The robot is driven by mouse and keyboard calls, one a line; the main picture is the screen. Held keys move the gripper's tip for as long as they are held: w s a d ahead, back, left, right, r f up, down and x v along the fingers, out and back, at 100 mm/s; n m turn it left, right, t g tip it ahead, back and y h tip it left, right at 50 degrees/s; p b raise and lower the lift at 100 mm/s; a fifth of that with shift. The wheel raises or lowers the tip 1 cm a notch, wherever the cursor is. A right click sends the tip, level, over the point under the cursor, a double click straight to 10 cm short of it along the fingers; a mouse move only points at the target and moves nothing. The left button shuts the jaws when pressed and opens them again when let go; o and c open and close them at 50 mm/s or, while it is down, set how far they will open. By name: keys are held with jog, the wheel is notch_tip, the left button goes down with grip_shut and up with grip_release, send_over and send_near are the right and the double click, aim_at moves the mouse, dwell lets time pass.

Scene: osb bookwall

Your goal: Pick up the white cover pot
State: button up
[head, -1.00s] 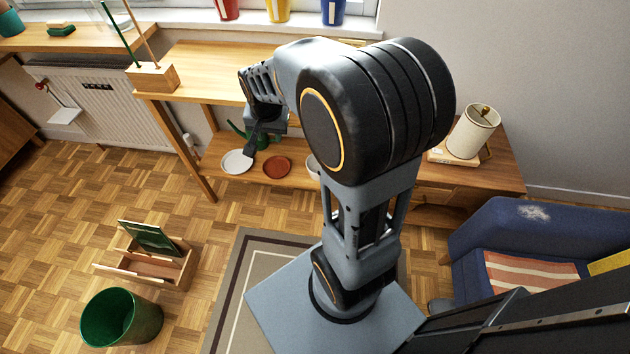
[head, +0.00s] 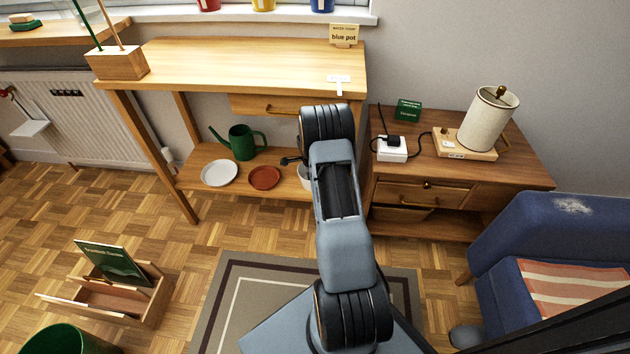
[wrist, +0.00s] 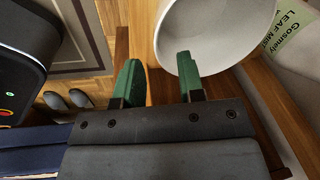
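The white cover pot (head: 304,178) stands on the lower shelf of the wooden bench, mostly hidden behind my arm in the head view. In the wrist view the white pot (wrist: 232,22) is large and close, with its open mouth facing the camera. My gripper (wrist: 157,64) is open, its two green fingers apart. The right finger overlaps the pot's opening and the left finger is outside the rim. The near left part of the rim lies between the fingers' lines. I cannot tell whether either finger touches the pot.
On the lower shelf (head: 200,184) are a red-brown saucer (head: 264,178), a white saucer (head: 219,173) and a green watering can (head: 242,142). A pale green labelled item (wrist: 298,35) is beside the pot. A drawer cabinet (head: 450,193) stands at right.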

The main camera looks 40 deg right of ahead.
jog(key=f+b, duration=0.1)
jog(key=f, duration=0.3)
jog(key=d+f+b, duration=0.1)
jog(key=f, duration=0.1)
jog(key=shift+w+b, duration=0.15)
jog(key=shift+b, duration=0.15)
jog(key=shift+r, duration=0.1)
jog(key=shift+c, duration=0.4)
grip_shut()
